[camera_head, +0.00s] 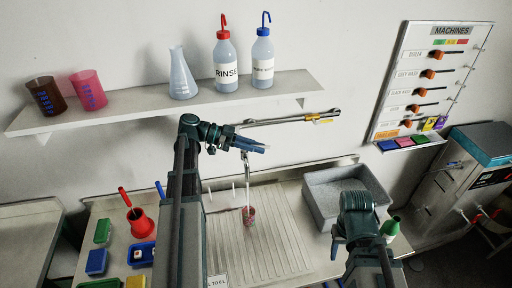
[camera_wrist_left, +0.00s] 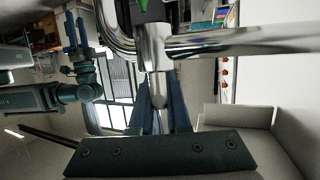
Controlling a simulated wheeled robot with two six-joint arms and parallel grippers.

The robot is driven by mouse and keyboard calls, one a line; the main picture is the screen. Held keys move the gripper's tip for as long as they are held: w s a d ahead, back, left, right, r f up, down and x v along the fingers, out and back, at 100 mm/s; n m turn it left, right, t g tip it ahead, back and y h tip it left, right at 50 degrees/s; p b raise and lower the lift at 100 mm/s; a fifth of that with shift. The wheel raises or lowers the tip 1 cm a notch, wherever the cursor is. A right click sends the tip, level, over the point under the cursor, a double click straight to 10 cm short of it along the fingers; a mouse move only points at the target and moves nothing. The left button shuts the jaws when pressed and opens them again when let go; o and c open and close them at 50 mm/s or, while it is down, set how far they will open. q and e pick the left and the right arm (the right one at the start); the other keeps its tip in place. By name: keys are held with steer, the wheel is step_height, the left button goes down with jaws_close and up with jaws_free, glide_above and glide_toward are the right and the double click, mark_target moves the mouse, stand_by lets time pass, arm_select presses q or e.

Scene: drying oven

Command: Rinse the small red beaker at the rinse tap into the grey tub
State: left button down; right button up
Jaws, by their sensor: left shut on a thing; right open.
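My left gripper (camera_head: 255,146) is above the beaker. In the left wrist view my left gripper (camera_wrist_left: 157,92) is shut on a chrome part of the rinse tap (camera_wrist_left: 156,60). The left wrist view shows my right gripper (camera_wrist_left: 74,32) open and empty. The grey tub (camera_head: 315,207) is right of the board.
A wall shelf (camera_head: 135,108) holds beakers, a flask and two wash bottles. A red pot (camera_head: 140,224) and small coloured boxes stand left of the board. A control panel (camera_head: 425,85) and machine (camera_head: 450,185) are at the right. The ribbed board (camera_head: 277,235) is largely clear.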

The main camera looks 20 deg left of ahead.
arm_select(q)
steer(key=shift+s, duration=0.1)
steer(key=shift+n+t+y, duration=0.3)
steer(key=shift+n+t, duration=0.4)
steer(key=shift+t, duration=0.1)
steer(key=shift+w+a+n+t+y, duration=0.1)
steer(key=shift+w+n+t+y, duration=0.15)
steer(key=shift+n+t, duration=0.2)
steer(key=shift+w+n+t+y, duration=0.1)
steer(key=shift+n+t+y, duration=0.15)
steer(key=shift+n+t, duration=0.15)
steer(key=shift+w+a+n+t, duration=0.15)
steer(key=shift+w+n+t, duration=0.1)
steer(key=shift+t, duration=0.1)
steer(key=c, duration=0.8)
jaws_free()
steer(key=p+v, duration=0.4)
steer(key=v, duration=0.9)
steer(key=shift+s+a+r, duration=0.25)
steer(key=shift+a+r, duration=0.05)
steer(key=shift+s, duration=0.1)
